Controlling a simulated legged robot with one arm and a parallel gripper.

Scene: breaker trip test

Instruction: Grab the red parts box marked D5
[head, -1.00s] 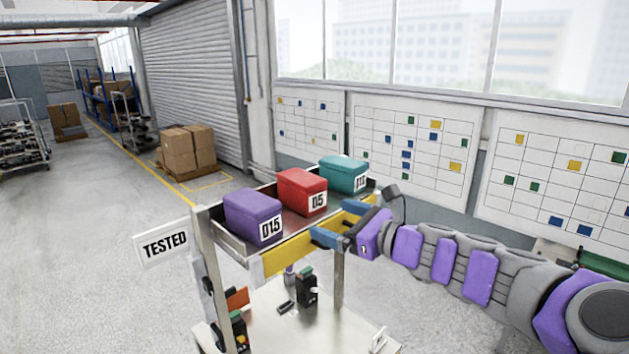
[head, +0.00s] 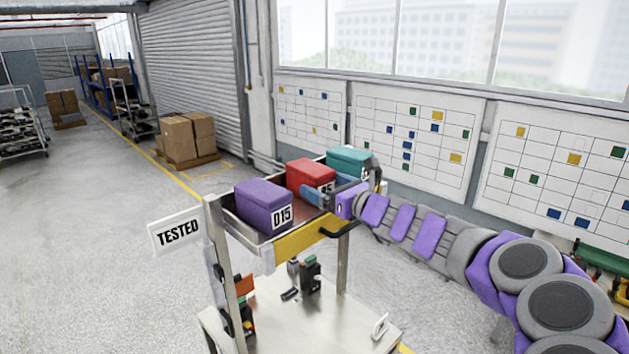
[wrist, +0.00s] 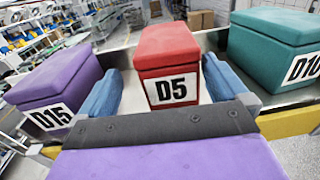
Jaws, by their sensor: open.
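The red parts box marked D5 (wrist: 168,62) stands upright in the cart's top tray, its label facing me in the wrist view. In the head view the red box (head: 309,173) sits between the purple and teal boxes, its label partly hidden by my gripper. My gripper (wrist: 162,95) is open, with one blue finger to each side of the red box's front. The wrist view shows gaps between the fingers and the box. In the head view my gripper (head: 327,193) is at the tray's front side, over its edge.
The purple box D15 (head: 264,204) is left of the red box and the teal box (head: 349,162) is right of it, its label partly cut off in the wrist view. The tray has a yellow front edge (head: 300,238). A TESTED sign (head: 177,232) hangs at the cart's left.

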